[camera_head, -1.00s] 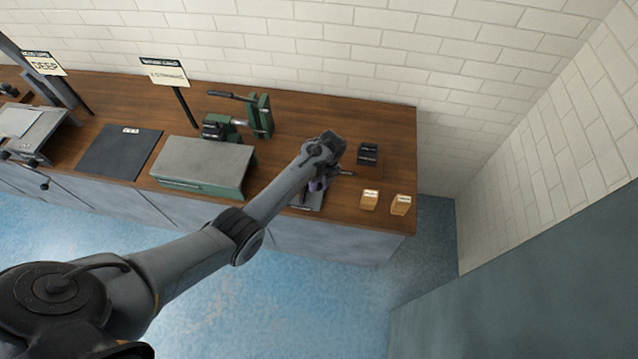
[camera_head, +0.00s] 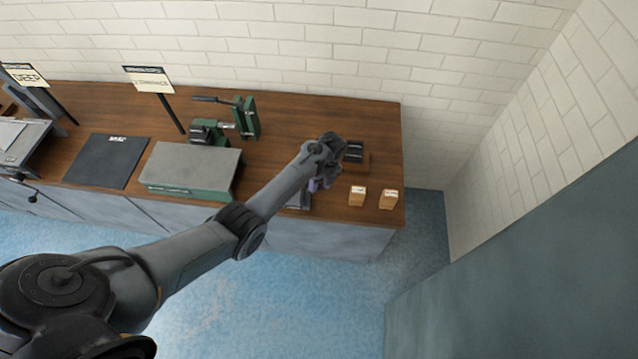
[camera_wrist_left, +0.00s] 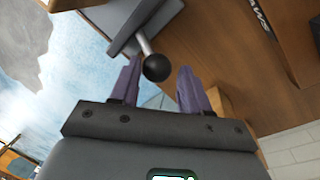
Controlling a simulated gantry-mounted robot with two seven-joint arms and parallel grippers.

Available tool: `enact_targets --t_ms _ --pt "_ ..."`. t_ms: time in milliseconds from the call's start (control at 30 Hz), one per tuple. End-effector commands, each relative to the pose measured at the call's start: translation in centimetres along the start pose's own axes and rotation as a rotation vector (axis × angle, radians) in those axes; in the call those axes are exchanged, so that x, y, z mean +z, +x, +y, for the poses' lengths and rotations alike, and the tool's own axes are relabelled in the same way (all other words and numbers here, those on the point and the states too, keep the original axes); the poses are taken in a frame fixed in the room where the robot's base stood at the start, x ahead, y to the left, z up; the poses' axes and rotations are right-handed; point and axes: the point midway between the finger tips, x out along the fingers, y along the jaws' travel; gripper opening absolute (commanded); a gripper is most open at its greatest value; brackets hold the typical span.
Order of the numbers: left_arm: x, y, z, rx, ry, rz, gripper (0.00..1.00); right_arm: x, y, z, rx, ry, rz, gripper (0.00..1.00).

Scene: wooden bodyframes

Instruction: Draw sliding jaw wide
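My left gripper (camera_head: 314,186) is over the right end of the bench. In the left wrist view its two purple fingers (camera_wrist_left: 158,85) are apart, with a black ball knob (camera_wrist_left: 156,67) showing between their tips. The knob sits on a short metal rod from a grey metal body (camera_wrist_left: 145,22); I cannot tell whether a finger touches it. In the head view a grey metal piece (camera_head: 298,201) shows beneath my gripper, partly hidden by my arm. A green vise-like device (camera_head: 247,118) with a metal screw and a dark handle stands left of my arm. My right gripper is out of view.
A dark box (camera_head: 353,151) lies just right of my gripper, with two small wooden blocks (camera_head: 357,197) (camera_head: 389,200) in front. A grey-topped green block (camera_head: 190,168) and a dark mat (camera_head: 106,161) lie left.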

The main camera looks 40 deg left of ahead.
Motion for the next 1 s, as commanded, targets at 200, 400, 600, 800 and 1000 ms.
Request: enact_targets --t_ms 200,400,600,800,1000 --pt "0.1 0.0 0.1 0.002 -0.001 0.0 0.59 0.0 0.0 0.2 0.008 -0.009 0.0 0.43" --pt "0.1 -0.2 0.1 0.003 -0.002 0.0 0.59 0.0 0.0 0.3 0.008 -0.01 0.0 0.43" --pt "0.1 -2.1 0.1 0.001 -0.002 -0.001 0.59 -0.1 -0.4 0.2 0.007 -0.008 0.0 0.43" --pt "0.1 -5.5 0.0 -0.001 -0.002 -0.001 0.59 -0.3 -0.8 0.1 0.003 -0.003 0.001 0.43" --pt "0.1 -8.6 0.0 0.0 -0.002 -0.001 0.59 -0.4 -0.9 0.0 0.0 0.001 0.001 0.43"
